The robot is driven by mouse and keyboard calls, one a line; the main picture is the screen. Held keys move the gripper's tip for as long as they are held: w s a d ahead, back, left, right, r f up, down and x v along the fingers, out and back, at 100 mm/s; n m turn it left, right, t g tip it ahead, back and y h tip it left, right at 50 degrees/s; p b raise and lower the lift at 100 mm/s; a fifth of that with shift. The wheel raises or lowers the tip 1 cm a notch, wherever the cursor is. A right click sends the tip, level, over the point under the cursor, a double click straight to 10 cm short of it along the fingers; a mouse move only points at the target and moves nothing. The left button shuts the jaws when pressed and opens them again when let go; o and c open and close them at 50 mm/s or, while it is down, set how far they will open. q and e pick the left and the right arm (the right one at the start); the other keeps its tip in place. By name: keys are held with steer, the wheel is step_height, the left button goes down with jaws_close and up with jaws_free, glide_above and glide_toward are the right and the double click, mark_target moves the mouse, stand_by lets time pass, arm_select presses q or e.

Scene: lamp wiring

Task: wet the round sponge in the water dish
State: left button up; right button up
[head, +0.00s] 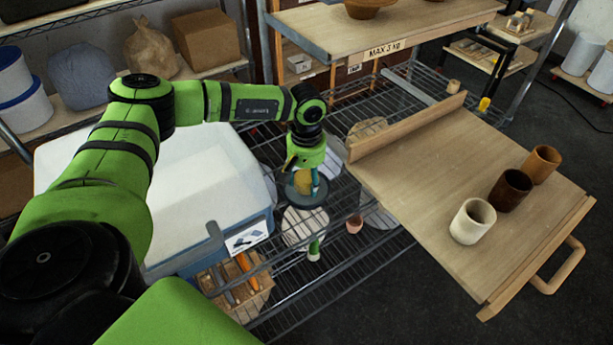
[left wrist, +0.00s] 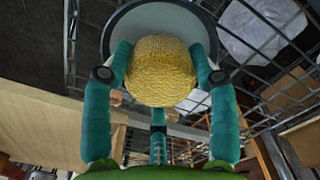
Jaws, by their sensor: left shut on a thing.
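My left gripper (head: 306,173) points down with its teal fingers shut on the round yellow sponge (head: 302,184). The round water dish (head: 306,202) is grey with a dark rim and lies just under the sponge. In the left wrist view the dish (left wrist: 208,22) shows behind the sponge, which hides part of it. I cannot tell whether the sponge touches the water. My right gripper is not in view.
A wire shelf (head: 345,250) lies around and below the dish. A large white tub (head: 190,175) stands to the left. A wooden board (head: 425,180) with a raised edge is to the right, bearing a white cup (head: 472,222), a dark brown cup (head: 510,191) and a brown cup (head: 543,164).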

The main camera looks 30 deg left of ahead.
mark_target(307, 176)
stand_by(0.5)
arm_select(q)
steer(key=shift+f+b, duration=0.6)
stand_by(1.4)
steer(key=shift+r+p, duration=2.25)
steer(key=shift+r, duration=1.35)
